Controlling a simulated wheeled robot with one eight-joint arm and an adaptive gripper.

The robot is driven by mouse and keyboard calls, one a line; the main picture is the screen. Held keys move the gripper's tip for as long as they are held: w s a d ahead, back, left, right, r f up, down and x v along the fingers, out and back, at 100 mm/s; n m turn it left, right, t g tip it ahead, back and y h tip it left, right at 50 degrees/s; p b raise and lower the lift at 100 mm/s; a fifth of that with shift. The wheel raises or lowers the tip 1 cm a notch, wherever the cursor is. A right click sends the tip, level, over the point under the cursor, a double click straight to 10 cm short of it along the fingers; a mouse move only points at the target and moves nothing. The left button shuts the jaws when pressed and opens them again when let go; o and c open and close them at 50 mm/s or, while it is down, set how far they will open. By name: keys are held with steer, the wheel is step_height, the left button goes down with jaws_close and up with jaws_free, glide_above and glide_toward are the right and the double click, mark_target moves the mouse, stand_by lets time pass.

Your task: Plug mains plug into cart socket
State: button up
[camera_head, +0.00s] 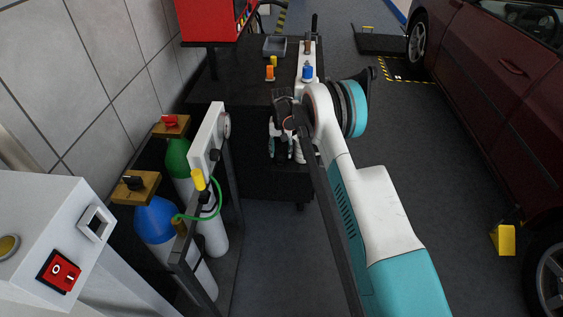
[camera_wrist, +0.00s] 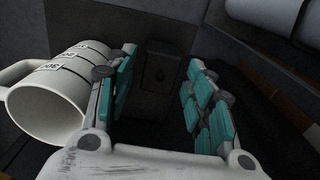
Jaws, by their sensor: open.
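My gripper (camera_head: 287,152) is in front of the dark cart (camera_head: 236,95) in the head view. In the wrist view my gripper (camera_wrist: 161,60) is open, its two teal-padded fingers apart with nothing held between them. A small dark box (camera_wrist: 163,75) with a round mark shows beyond and between the fingertips; I cannot tell whether it is the plug or the socket, and it seems apart from the fingers. I cannot make out the mains plug for certain in either view. My arm covers part of the cart front in the head view.
Left in the head view are blue (camera_head: 154,218) and green (camera_head: 178,157) gas cylinders and a white box with a red switch (camera_head: 59,271). A dark red car (camera_head: 490,90) is right.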

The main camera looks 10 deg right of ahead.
mark_target(281, 152)
step_height(281, 152, down, 2)
steer(key=shift+b, duration=0.4)
stand_by(0.4)
steer(key=c, duration=1)
steer(key=shift+r, duration=0.1)
steer(key=shift+r, duration=0.1)
steer(key=shift+r+p, duration=0.85)
steer(key=shift+r, duration=1.55)
